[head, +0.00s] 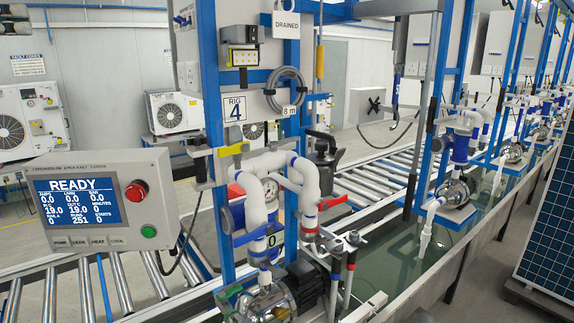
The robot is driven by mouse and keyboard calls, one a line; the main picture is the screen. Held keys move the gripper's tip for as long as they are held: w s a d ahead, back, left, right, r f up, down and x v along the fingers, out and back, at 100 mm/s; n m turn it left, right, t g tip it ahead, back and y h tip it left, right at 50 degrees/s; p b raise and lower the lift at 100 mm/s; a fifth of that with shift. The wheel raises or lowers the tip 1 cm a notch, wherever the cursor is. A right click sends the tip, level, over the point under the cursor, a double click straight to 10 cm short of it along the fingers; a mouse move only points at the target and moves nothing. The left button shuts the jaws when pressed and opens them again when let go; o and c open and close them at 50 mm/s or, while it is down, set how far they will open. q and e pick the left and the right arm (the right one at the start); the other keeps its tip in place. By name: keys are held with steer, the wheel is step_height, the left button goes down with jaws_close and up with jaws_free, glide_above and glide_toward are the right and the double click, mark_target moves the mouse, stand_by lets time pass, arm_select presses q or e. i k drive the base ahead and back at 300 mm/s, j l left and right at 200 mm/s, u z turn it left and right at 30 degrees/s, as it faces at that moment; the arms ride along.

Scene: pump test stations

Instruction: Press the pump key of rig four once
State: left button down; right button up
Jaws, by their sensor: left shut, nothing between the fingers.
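The RIG 4 sign (234,108) hangs on the blue frame at the middle. A grey control panel (105,160) stands at its left. Its lit screen (78,203) reads READY, with rows of small figures. Below the screen is a row of keys; the pump key (60,242) is leftmost, with heat and cool keys farther right. A red button (136,191) and a green button (148,231) sit right of the screen. Nothing covers the pump key. My right gripper is not in view.
White pipes (262,185) and a pump motor (305,283) stand right of the panel, with a DRAINED tag (286,20) above. A roller conveyor (120,285) runs behind and below the panel. More rigs line the right. The space before the panel looks clear.

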mark_target(59, 242)
steer(key=k, duration=0.85)
